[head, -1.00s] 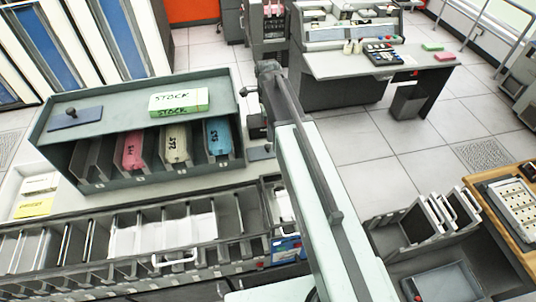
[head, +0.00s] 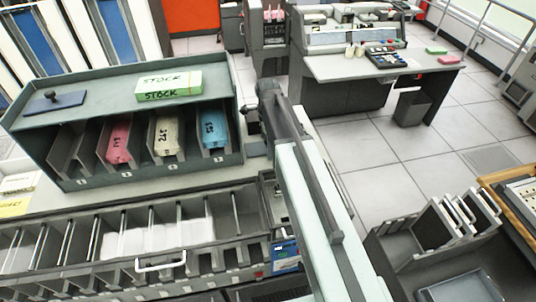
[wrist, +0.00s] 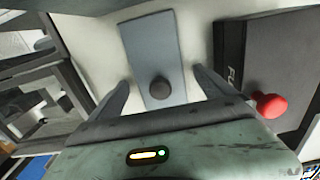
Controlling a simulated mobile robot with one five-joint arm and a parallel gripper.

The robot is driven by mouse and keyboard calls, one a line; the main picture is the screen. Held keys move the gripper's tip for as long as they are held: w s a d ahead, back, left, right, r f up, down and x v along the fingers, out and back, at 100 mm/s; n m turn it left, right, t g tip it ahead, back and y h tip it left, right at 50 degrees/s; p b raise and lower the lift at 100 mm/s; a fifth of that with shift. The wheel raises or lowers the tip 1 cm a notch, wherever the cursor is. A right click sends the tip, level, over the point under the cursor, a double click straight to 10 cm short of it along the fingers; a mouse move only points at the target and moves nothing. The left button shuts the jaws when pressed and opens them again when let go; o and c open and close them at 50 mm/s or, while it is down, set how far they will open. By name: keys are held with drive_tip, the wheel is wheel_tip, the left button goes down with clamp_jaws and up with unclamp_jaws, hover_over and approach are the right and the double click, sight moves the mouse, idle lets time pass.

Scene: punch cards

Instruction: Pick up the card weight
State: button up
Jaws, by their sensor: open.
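In the wrist view a flat blue-grey plate with a round dark knob, which looks like a card weight (wrist: 151,38), lies on a pale surface. My gripper (wrist: 160,80) is open, with one finger on each side of the plate and the knob between them. I cannot tell how high the fingers are above the surface. In the head view my gripper (head: 248,118) is beside the right end of the stock shelf, mostly hidden by my arm. A similar dark blue plate with a knob (head: 55,103) lies on top of that shelf, at the left.
A black box (wrist: 265,60) and a red knob (wrist: 269,105) are close to my right finger in the wrist view. The stock shelf (head: 70,148) holds coloured card packs. A slotted card tray (head: 162,266) runs along the front. Open floor (head: 390,185) lies to the right.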

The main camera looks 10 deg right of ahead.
drive_tip(key=c, duration=2)
drive_tip(key=shift+r, duration=0.1)
wheel_tip(320, 180, up, 12)
drive_tip(key=p, duration=1.3)
drive_tip(key=d, duration=1.3)
drive_tip(key=d+b, duration=0.1)
drive_tip(key=d, duration=0.6)
drive_tip(key=shift+s+d+f, duration=0.1)
drive_tip(key=shift+s+f, duration=0.05)
drive_tip(key=shift+f, duration=0.25)
